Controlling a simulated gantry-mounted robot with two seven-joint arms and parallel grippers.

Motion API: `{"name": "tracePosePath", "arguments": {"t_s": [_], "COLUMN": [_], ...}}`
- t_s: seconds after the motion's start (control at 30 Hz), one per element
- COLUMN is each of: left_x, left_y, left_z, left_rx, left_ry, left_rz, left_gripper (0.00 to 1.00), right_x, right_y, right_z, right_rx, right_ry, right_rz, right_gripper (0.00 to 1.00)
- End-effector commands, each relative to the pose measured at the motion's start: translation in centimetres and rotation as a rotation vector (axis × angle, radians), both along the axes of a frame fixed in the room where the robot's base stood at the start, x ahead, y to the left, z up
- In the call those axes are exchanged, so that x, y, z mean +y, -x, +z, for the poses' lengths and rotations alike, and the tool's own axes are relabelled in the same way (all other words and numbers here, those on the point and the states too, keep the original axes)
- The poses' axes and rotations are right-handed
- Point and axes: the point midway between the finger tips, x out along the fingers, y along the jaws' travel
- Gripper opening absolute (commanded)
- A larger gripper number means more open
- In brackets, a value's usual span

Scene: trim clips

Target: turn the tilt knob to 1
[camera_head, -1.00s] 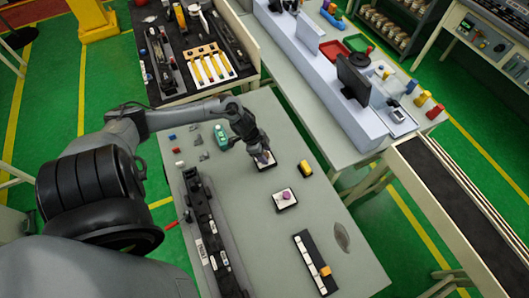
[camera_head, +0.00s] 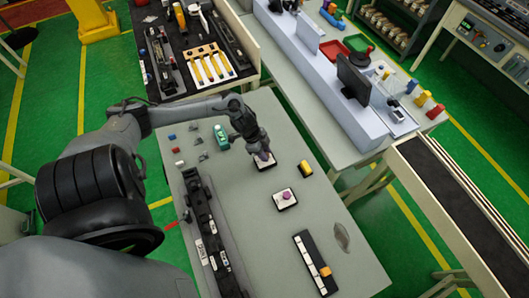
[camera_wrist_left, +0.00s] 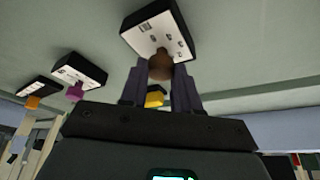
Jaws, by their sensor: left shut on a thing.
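My left gripper (camera_head: 262,152) points down at a small dark block with a white face (camera_head: 266,164) on the grey table. In the left wrist view its two fingers (camera_wrist_left: 160,84) are shut on a brownish round knob (camera_wrist_left: 159,66) on that block's white, marked face (camera_wrist_left: 172,35). The marks around the knob are too small to read, so its setting and name cannot be told. A second block (camera_head: 280,204) with a purple knob (camera_head: 286,195) sits nearby, apart from the gripper. My right gripper is not in view.
A longer panel with an orange piece (camera_head: 325,271) lies at the table's front right. A yellow-black item (camera_head: 305,169) lies right of the gripper. A long dark rail (camera_head: 205,231) runs along the left. A green item (camera_head: 221,137) stands behind. The table's middle is mostly clear.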

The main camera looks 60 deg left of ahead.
Motion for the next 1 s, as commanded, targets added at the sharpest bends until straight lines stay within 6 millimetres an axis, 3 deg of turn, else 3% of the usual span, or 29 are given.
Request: {"name": "tracePosePath", "arguments": {"t_s": [0.6, 1.0], "left_x": [0.2, 0.2], "left_y": [-0.5, -0.5], "left_z": [-0.2, 0.0], "left_rx": [-0.003, -0.003], "left_ry": [-0.001, 0.001], "left_rz": [-0.493, -0.659], "left_gripper": [0.01, 0.01], "right_x": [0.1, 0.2], "right_y": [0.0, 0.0], "right_z": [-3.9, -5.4], "right_rx": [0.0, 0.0], "right_ry": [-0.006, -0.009], "right_rz": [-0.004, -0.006], "right_gripper": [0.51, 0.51]}}
